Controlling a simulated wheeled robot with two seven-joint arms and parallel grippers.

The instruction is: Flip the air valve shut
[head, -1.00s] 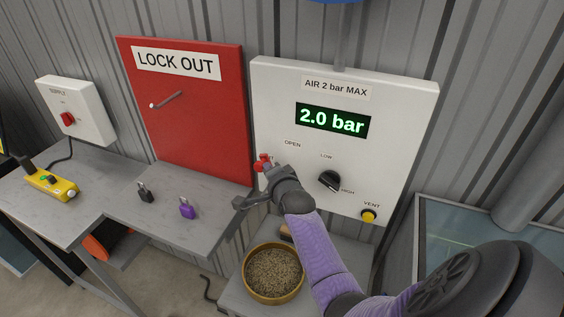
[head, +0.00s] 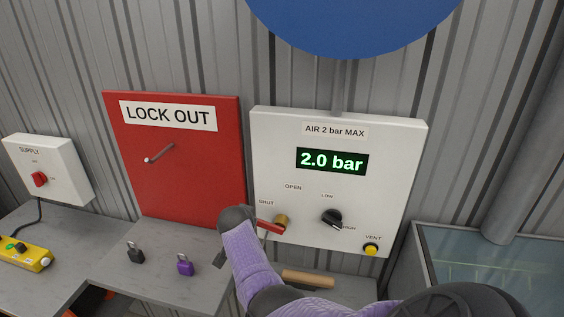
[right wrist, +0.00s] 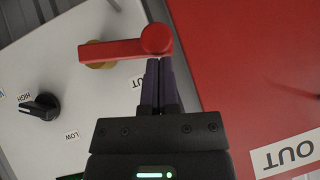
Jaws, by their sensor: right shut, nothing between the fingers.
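The air valve has a red lever (head: 268,226) on a brass body (head: 281,221), low on the left of the white air panel (head: 380,160). The lever points left from the brass body, just below the SHUT label, away from OPEN. In the right wrist view the red lever (right wrist: 122,50) ends in a round knob. My right gripper (right wrist: 159,62) is shut and empty, its fingertips close beside that knob; I cannot tell whether they touch. In the head view my right wrist and forearm hide most of the gripper and the lever's end. My left gripper is not in view.
A black LOW/HIGH knob (head: 332,218) and yellow vent button (head: 371,249) are right of the valve. The display (head: 332,161) reads 2.0 bar. The red lock-out board (head: 190,185) stands close on the left. Black (head: 136,254) and purple (head: 185,265) padlocks lie on the grey bench.

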